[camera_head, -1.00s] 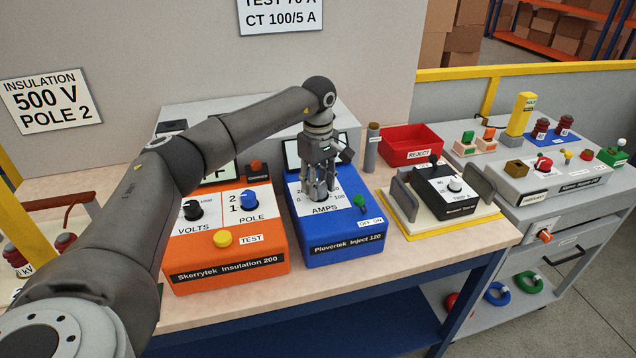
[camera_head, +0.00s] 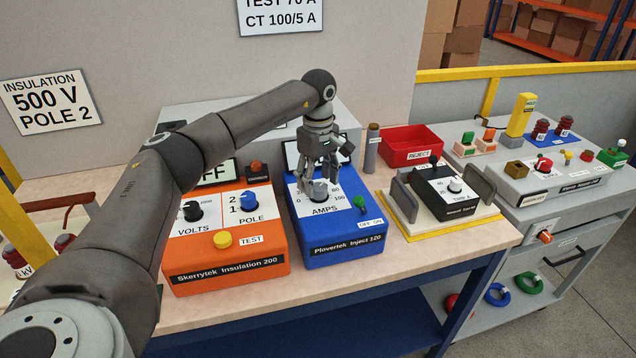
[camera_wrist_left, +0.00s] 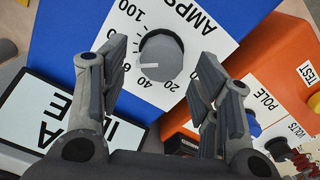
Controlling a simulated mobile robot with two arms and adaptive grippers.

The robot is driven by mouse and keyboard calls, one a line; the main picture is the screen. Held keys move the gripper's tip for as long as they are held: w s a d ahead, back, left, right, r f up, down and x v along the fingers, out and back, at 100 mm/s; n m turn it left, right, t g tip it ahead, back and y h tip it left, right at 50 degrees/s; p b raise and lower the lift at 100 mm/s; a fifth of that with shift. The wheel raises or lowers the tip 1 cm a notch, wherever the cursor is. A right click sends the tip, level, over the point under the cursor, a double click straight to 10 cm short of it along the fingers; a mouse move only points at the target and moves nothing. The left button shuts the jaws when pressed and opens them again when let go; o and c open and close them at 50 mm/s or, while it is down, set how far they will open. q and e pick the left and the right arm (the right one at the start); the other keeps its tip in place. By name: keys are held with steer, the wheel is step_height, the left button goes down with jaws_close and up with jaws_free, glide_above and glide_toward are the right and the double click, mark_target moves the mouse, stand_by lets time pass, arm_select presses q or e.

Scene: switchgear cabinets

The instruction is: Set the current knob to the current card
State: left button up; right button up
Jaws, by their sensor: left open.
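The current card (camera_head: 281,14) hangs on the wall at the top of the head view; it reads TEST 70 A, CT 100/5 A, its top cut off. The blue Plovertek Inject 120 box (camera_head: 345,243) carries the grey AMPS current knob (camera_head: 319,191) on a white 0 to 100 scale. My right gripper is not in view.
The orange Skerrytek tester (camera_head: 228,269) stands left of the blue box. A green switch (camera_head: 360,203) is on the blue box's right. A black relay (camera_head: 452,194) in a stand and a red reject bin (camera_head: 411,146) are farther right. An insulation card (camera_head: 50,101) hangs left.

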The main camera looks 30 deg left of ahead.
mark_target(318, 186)
arm_select(q)
step_height(318, 186, up, 10)
steer(key=shift+r, duration=0.25)
stand_by(0.6)
